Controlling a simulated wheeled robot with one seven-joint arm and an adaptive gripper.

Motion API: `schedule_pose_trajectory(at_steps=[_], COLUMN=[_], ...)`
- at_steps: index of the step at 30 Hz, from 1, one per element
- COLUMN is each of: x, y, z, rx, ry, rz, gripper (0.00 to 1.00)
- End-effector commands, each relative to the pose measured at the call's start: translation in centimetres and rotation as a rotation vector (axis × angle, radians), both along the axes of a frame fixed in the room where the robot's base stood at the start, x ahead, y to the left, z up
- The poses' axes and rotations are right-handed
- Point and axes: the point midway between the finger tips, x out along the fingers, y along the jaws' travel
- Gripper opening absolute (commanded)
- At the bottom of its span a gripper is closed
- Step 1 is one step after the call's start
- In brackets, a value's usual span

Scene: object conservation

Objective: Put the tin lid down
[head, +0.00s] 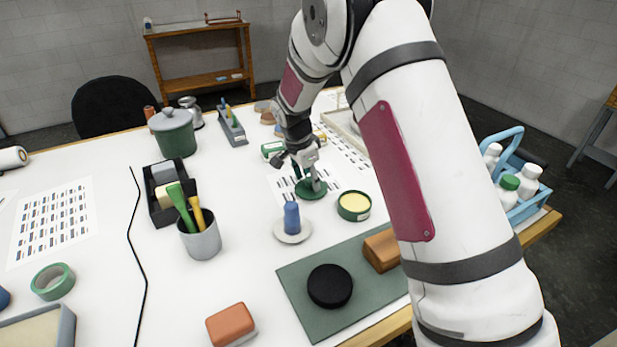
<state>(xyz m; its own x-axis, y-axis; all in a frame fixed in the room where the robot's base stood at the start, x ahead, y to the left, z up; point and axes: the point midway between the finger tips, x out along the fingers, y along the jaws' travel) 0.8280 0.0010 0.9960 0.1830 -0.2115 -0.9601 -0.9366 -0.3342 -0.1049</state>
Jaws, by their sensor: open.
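The tin lid (308,194) is a dark green disc, flat on the white table beside a printed sheet. My gripper (309,179) is directly above it, fingers pointing down at the lid. The jaws are open; the fingertips are very close to the lid, and I cannot tell whether they touch it. A round green tin (354,207) with a pale yellow top stands just right of the lid, uncovered.
A blue peg on a white saucer (293,236) stands in front of the lid. A green mat (300,306) bears a black disc (330,286) and a brown block (382,250). A grey cup (201,241) and a black tray (160,213) stand left.

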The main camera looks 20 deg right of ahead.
Motion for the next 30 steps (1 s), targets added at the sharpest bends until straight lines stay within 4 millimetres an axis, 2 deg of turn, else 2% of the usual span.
schedule_pose_trajectory(at_steps=[5,12,18,30], x=[-0.2,-1.1,-1.8,-2.7], y=[0.5,1.5,2.2,2.4], z=[2.0,6.8,10.0,12.3], rx=[0.001,0.001,0.001,0.003], ry=[-0.005,-0.006,-0.005,-0.002], rz=[0.001,0.001,0.001,0.016], gripper=[0.46,0.46,0.46,0.46])
